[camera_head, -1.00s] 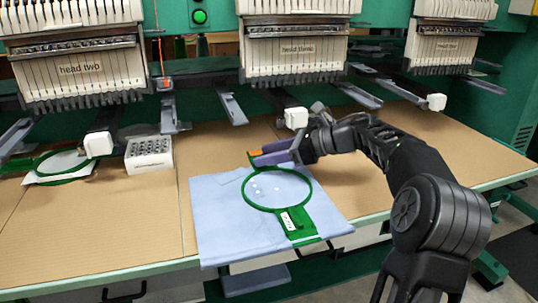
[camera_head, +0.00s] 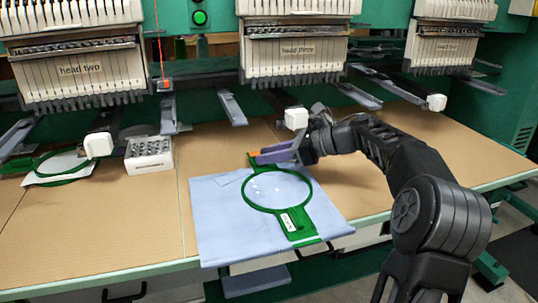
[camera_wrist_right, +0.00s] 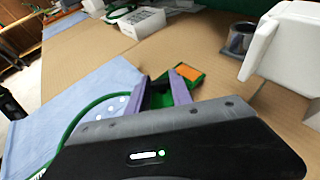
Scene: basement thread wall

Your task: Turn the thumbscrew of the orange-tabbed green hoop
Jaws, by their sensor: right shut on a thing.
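The green hoop (camera_head: 309,187) lies on folded light-blue cloth (camera_head: 222,222), with a white label on its near tab. Its orange tab (camera_head: 254,154) is at the far end, and it also shows in the right wrist view (camera_wrist_right: 187,73). My right gripper (camera_head: 268,156) has its purple fingers at the hoop's far end, beside the orange tab. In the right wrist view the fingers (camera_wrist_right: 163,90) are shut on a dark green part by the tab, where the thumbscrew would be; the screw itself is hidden. My left gripper is not in view.
A white tray of bobbins (camera_head: 149,163) stands to the left. Another green hoop (camera_head: 62,177) lies farther left under head two. A white block (camera_head: 296,118) on a machine arm is close above my right gripper. Bare table lies to the right.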

